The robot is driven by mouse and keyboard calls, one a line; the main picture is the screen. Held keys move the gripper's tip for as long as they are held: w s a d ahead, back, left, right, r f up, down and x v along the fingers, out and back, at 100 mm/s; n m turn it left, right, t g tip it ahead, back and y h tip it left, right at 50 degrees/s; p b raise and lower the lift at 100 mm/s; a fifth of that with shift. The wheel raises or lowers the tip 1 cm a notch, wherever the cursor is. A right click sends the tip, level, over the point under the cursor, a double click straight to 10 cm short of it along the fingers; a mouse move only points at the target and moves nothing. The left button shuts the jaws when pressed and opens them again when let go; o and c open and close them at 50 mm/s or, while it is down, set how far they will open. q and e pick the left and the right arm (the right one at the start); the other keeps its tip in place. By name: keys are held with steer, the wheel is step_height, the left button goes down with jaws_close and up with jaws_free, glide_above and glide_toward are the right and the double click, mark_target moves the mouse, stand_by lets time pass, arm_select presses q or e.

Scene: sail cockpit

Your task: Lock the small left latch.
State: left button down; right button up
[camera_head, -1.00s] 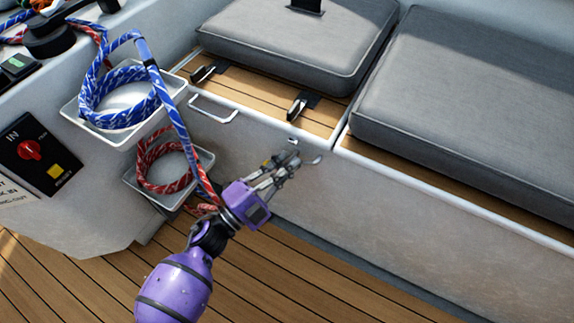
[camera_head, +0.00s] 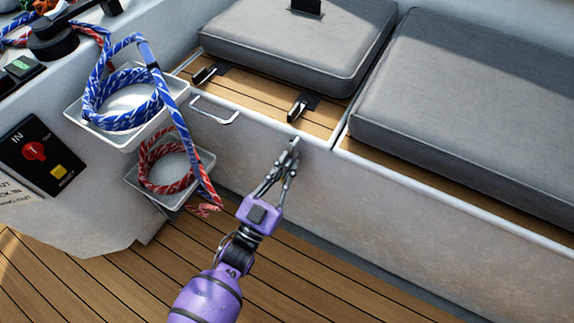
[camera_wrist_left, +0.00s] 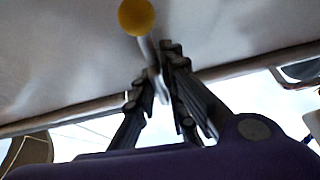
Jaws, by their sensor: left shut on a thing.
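In the left wrist view a latch lever shows as a yellow ball knob (camera_wrist_left: 136,16) on a pale metal stem, which runs down between my fingers. My left gripper (camera_head: 287,166) is shut on this stem, in front of the locker's white front wall. In the head view a small metal fitting (camera_head: 294,142) shows just above the fingertips, near the locker's top edge; the fingers hide most of the lever and I cannot make out the knob there. Which way the lever points is not clear. My right gripper is not in view.
Two black latches, a left one (camera_head: 205,74) and a right one (camera_head: 299,110), sit on the wooden locker lid below a grey cushion (camera_head: 295,40). A white handle (camera_head: 214,112) is on the locker front. Rope trays (camera_head: 130,140) stand left; the deck (camera_head: 330,285) is clear.

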arm_select(q)
steer(key=shift+n+t+y, duration=0.3)
steer(key=shift+n+y, duration=0.2)
steer(key=shift+n, duration=0.4)
steer(key=shift+f+n, duration=0.1)
steer(key=shift+n, duration=0.2)
steer(key=c, duration=1.8)
jaws_free()
steer(key=shift+c, duration=0.2)
steer(key=shift+s+a+f, duration=0.15)
steer(key=shift+s+a, duration=0.05)
steer(key=shift+s, duration=0.2)
steer(key=s+a, duration=0.6)
steer(key=s, duration=0.6)
steer(key=shift+a+f, duration=0.35)
steer(key=shift+a, duration=0.05)
